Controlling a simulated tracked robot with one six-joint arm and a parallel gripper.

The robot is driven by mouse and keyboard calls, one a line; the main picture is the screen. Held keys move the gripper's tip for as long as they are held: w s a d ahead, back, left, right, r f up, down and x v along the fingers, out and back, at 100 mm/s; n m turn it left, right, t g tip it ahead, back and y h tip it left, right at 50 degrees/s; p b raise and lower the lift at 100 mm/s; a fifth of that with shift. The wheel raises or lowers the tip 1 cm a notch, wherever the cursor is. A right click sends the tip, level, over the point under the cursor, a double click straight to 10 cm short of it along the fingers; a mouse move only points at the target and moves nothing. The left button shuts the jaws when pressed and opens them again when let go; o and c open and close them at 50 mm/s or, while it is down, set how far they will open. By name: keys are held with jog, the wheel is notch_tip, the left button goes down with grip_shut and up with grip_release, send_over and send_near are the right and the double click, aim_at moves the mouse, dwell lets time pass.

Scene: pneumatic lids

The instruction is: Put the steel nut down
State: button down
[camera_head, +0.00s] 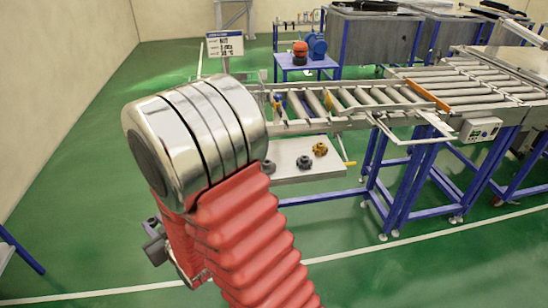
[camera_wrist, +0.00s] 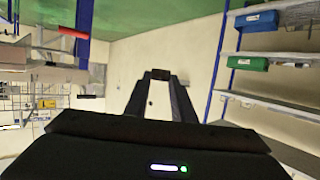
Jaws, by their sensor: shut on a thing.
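In the wrist view my gripper (camera_wrist: 161,81) reaches forward with its two dark fingers. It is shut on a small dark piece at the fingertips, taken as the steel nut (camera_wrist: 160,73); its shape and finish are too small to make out. In the head view my own arm fills the middle, and the gripper's fingertips and the held nut cannot be made out there. A light tray (camera_head: 300,178) below the roller conveyor holds two dark nut-like pieces (camera_head: 304,162) and a brass-coloured one (camera_head: 320,149).
A roller conveyor (camera_head: 345,97) on blue legs runs to the right. A sign (camera_head: 225,44) stands behind my arm. A blue table (camera_head: 305,65) bears a red and a blue item. The wrist view shows shelves (camera_wrist: 262,101) with a green bin (camera_wrist: 248,63).

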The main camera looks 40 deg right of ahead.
jog(key=shift+w+d, duration=0.1)
jog(key=shift+d, duration=0.05)
jog(key=w+d+r+m+h, duration=0.1)
jog(key=d+r, duration=0.1)
jog(key=d, duration=0.5)
jog(key=d+r+h, duration=0.1)
jog(key=d+r, duration=0.1)
jog(key=d, duration=0.6)
jog(key=w+d+r+m+h, duration=0.1)
jog(key=d+r, duration=0.1)
jog(key=d, duration=0.5)
jog(key=shift+w+d+r+m, duration=0.2)
jog(key=shift+w+r+m, duration=0.1)
jog(key=shift+r, duration=0.1)
jog(key=shift+m+g+h, duration=0.3)
jog(key=shift+m+h, duration=0.3)
jog(key=shift+h, duration=0.3)
jog(key=s+d+r, duration=0.1)
jog(key=d, duration=0.2)
jog(key=s+d+r, duration=0.1)
jog(key=d, duration=0.3)
jog(key=s+d+r, duration=0.1)
jog(key=d, duration=0.3)
jog(key=s+d+r+m+h, duration=0.1)
jog(key=s+d+r+h, duration=0.1)
jog(key=s+d, duration=0.5)
jog(key=d+r, duration=0.1)
jog(key=d, duration=0.4)
jog(key=shift+r+m+g, duration=0.2)
jog(key=shift+m+g, duration=0.2)
